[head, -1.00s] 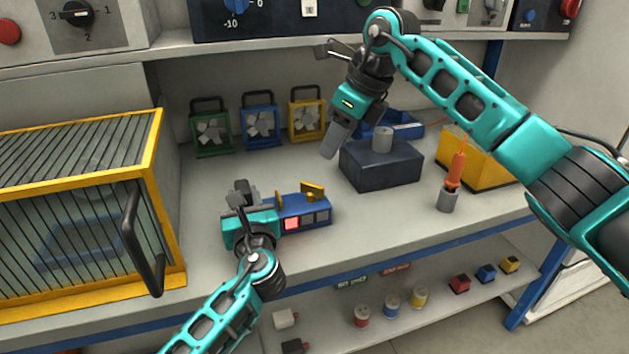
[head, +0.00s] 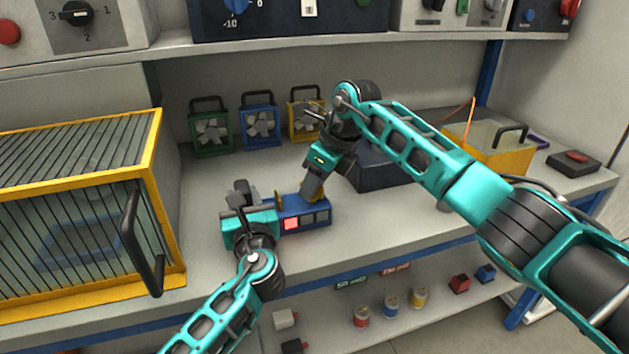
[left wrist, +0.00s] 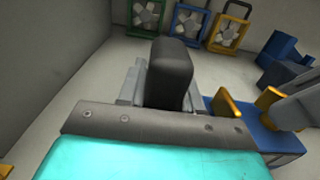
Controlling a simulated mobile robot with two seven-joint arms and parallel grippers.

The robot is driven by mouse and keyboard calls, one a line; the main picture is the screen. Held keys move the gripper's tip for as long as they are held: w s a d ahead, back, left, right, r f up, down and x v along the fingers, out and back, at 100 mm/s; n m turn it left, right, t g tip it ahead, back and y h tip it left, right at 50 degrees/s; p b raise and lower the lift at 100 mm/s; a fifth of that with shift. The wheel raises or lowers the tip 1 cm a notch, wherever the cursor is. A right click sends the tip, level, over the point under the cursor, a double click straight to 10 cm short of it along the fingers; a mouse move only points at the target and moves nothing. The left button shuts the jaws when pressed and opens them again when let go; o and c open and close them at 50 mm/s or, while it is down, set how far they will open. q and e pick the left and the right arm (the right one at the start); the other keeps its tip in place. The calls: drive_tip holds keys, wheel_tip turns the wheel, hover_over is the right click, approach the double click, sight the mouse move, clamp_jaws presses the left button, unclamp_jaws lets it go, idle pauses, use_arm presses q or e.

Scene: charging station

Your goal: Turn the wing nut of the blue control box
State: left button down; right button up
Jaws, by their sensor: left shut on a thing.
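The blue control box (head: 304,222) sits on the bench, with a lit red square and grey squares on its front. On its top are a yellow upright piece (head: 279,198) and the yellow wing nut (head: 320,195), partly hidden. My left gripper (head: 240,194) is shut on the box's left end; its dark finger (left wrist: 168,75) fills the middle of the left wrist view and hides the grip. My right gripper (head: 311,187) points down at the wing nut, close to or touching it. In the left wrist view its grey fingers (left wrist: 298,108) are beside the nut; their opening is unclear.
A yellow-framed cage (head: 150,165) with a black handle stands left. Green, blue and yellow framed fans (head: 260,128) stand behind. A dark blue block (head: 382,168) lies close behind my right arm. A yellow box (head: 505,150) is farther right. The bench front is clear.

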clamp_jaws()
drive_tip(key=shift+m, duration=0.3)
drive_tip(key=m+t+h, duration=0.1)
drive_tip(key=m, duration=0.3)
drive_tip(key=shift+s, duration=0.15)
drive_tip(key=m+h, duration=0.1)
drive_tip(key=m, duration=0.2)
drive_tip(key=m+t+h, duration=0.1)
drive_tip(key=m, duration=0.1)
drive_tip(key=shift+a+m, duration=0.2)
drive_tip(key=shift+m, duration=0.2)
drive_tip(key=m+h, duration=0.1)
drive_tip(key=m, duration=0.2)
drive_tip(key=m+h, duration=0.1)
drive_tip(key=m, duration=0.2)
drive_tip(key=shift+a+f+h, duration=0.1)
drive_tip(key=shift+a+h, duration=0.1)
drive_tip(key=shift+h, duration=0.1)
drive_tip(key=m+h, duration=0.1)
drive_tip(key=m, duration=0.2)
drive_tip(key=m+g, duration=0.1)
drive_tip(key=m, duration=0.2)
drive_tip(key=shift+a+g+h, duration=0.1)
drive_tip(key=shift+g+h, duration=0.2)
drive_tip(key=shift+h, duration=0.1)
